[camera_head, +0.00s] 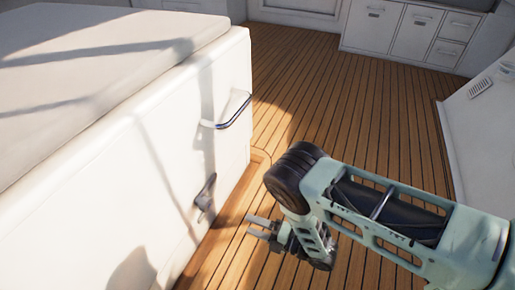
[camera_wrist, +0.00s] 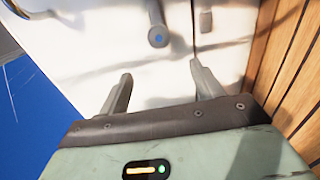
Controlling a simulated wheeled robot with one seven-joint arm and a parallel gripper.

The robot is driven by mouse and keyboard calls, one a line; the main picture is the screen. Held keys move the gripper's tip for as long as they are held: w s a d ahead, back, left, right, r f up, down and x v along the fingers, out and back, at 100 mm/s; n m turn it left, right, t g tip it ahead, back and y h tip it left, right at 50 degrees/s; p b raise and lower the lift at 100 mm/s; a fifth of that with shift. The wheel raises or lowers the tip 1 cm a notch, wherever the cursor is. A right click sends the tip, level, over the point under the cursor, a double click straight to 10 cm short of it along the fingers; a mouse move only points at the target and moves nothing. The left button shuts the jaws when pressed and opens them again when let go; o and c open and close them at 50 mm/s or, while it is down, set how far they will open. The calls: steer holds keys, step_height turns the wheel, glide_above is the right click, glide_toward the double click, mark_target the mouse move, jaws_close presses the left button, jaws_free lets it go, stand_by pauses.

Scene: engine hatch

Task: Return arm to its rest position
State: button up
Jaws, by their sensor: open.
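My gripper (camera_head: 257,227) is open and empty, low over the wooden deck and just right of the white hatch box. Its two spread fingers also show in the wrist view (camera_wrist: 160,92), pointing at the white panel. My arm reaches in from the lower right and is bent at the elbow. The white engine hatch (camera_head: 110,170) fills the left side, with a cushioned top. A dark latch handle (camera_head: 205,193) sits on its side panel, left of my gripper and apart from it. In the wrist view a dark round-ended handle (camera_wrist: 158,36) shows beyond the fingers.
A metal grab rail (camera_head: 232,112) sticks out from the hatch side, above the latch. The wooden deck (camera_head: 320,80) is clear beyond my arm. White cabinets (camera_head: 400,28) stand at the back, and a white panel (camera_head: 485,120) stands at the right.

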steer(key=w+a+r+m+t+h, duration=0.1)
steer(key=w+a+r+m+h, duration=0.1)
steer(key=w+r+m+h, duration=0.25)
steer(key=w+a+r+m+h, duration=0.2)
steer(key=w+r+m, duration=0.2)
steer(key=w+r, duration=0.3)
steer(key=s+d+r+m+g+h+p, duration=0.1)
steer(key=s+d+r+m+g+h, duration=0.25)
steer(key=r, duration=0.55)
steer(key=s+d+r+m+g+h, duration=0.15)
steer(key=s+d+r+m, duration=0.35)
steer(key=r, duration=0.5)
steer(key=s+d+r+m+g+h, duration=0.1)
steer(key=s+d+r+m+h, duration=0.25)
steer(key=s, duration=0.55)
steer(key=s+d+r+m+g+h, duration=0.1)
steer(key=s+d+r+m+g, duration=0.15)
steer(key=s+d+r, duration=0.4)
steer(key=s+d+r+m+p, duration=0.1)
steer(key=s+r+p, duration=0.2)
steer(key=r+p, duration=3.3)
steer(key=p, duration=0.3)
steer(key=shift+r, duration=0.4)
steer(key=shift+s+d+t, duration=0.1)
steer(key=shift+t, duration=0.15)
